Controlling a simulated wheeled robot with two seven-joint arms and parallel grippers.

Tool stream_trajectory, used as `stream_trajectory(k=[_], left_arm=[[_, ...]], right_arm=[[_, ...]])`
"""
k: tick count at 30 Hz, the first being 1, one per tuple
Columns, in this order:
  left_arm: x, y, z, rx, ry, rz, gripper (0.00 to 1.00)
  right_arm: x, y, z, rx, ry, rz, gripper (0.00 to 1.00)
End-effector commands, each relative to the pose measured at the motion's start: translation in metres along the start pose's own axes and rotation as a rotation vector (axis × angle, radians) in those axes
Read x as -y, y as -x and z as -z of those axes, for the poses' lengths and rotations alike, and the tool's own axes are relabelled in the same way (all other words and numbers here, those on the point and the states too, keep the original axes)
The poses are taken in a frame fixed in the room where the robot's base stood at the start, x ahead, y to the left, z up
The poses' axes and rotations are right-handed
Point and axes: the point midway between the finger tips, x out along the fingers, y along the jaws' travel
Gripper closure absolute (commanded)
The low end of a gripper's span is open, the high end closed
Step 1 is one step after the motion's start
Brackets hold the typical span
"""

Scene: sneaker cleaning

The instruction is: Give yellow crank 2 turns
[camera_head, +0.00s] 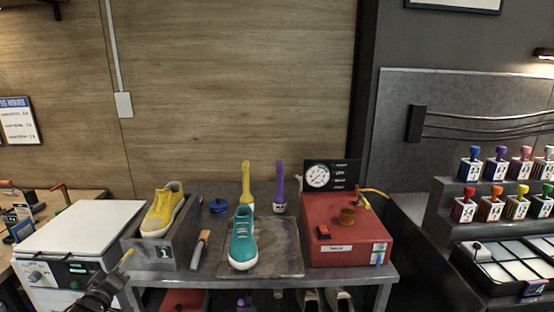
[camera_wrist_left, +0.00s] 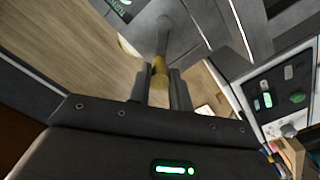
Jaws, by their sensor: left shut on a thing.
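The yellow crank handle (camera_head: 127,257) shows at the lower left in the head view, by the left side of the grey box (camera_head: 164,252) marked 1. My left gripper (camera_head: 114,278) reaches up to it from below. In the left wrist view the yellow handle (camera_wrist_left: 160,75) sits between the two fingers of my left gripper (camera_wrist_left: 160,88), which are shut on it. A grey crank arm (camera_wrist_left: 165,38) runs from the handle toward the box. My right gripper is not in view.
A yellow sneaker (camera_head: 163,208) rests on the grey box. A white machine (camera_head: 84,228) stands close on the left. A teal sneaker (camera_head: 243,240) stands on a mat (camera_head: 285,250), with a brush (camera_head: 201,248) beside it. A red box (camera_head: 345,225) is farther right.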

Motion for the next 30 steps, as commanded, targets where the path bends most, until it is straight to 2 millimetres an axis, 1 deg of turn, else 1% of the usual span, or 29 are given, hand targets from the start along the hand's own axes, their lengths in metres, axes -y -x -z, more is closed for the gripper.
stream_trajectory(k=[5, 14, 24, 30], left_arm=[[-0.001, 0.000, 0.000, 0.001, 0.000, -0.001, 0.87], [-0.017, 0.000, 0.002, 0.001, 0.001, -0.001, 0.87], [-0.018, 0.000, 0.001, 0.000, 0.000, 0.000, 0.87], [-0.027, 0.000, -0.001, 0.000, 0.003, -0.001, 0.87]], right_arm=[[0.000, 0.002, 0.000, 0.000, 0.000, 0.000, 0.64], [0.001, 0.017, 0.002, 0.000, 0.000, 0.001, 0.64], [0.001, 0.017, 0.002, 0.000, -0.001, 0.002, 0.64], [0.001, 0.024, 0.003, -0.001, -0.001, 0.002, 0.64]])
